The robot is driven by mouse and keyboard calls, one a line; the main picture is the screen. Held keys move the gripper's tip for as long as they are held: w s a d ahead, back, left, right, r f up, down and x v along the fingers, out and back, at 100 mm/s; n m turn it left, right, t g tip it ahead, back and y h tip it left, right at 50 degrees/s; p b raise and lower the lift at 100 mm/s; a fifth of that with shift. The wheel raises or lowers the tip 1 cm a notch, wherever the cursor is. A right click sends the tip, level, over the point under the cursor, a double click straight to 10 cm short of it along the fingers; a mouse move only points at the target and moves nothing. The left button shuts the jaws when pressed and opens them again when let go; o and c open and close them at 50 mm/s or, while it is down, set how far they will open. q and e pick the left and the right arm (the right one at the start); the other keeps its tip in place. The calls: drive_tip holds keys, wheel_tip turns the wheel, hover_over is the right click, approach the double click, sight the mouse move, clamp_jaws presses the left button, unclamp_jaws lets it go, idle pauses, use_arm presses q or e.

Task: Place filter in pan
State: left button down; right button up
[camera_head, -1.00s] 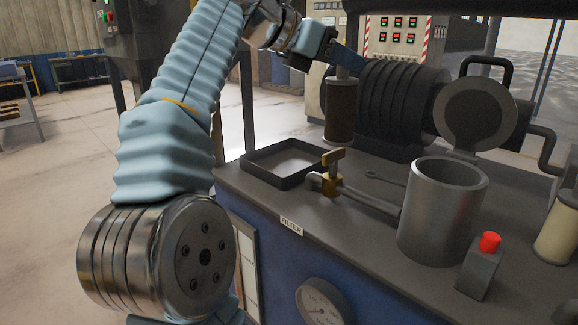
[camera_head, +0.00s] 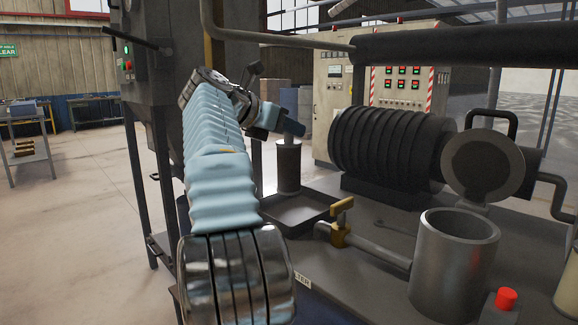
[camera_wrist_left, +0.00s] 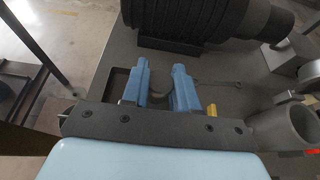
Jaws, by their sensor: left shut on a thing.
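The filter (camera_head: 288,168) is a dark brown upright cylinder with a grey cap. My left gripper (camera_head: 290,124) is shut on its top end, seen in the head view. In the left wrist view the filter's dark round top (camera_wrist_left: 160,80) sits between the two blue fingers (camera_wrist_left: 158,88). The pan (camera_head: 318,222) is a shallow dark square tray on the bench. The filter's lower end shows over the pan's back left part; I cannot tell whether it touches. In the wrist view the pan's rim (camera_wrist_left: 117,84) shows left of the fingers. My right gripper is not in view.
A brass valve with a pipe (camera_head: 340,232) stands at the pan's front right. A grey open cylinder (camera_head: 455,262) and a red button (camera_head: 506,299) are further right. The black ribbed housing (camera_head: 388,145) stands behind on the bench (camera_head: 385,228). A machine post is at the left.

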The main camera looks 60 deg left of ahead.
use_arm(q)
drive_tip(key=w+a+f, duration=0.2)
drive_tip(key=a+f, duration=0.2)
drive_tip(key=f, duration=0.4)
drive_tip(key=shift+f, duration=0.4)
drive_tip(key=shift+f, duration=0.15)
drive_tip(key=c, duration=0.9)
unclamp_jaws()
drive_tip(key=shift+a, duration=0.1)
drive_tip(key=shift+o, duration=0.2)
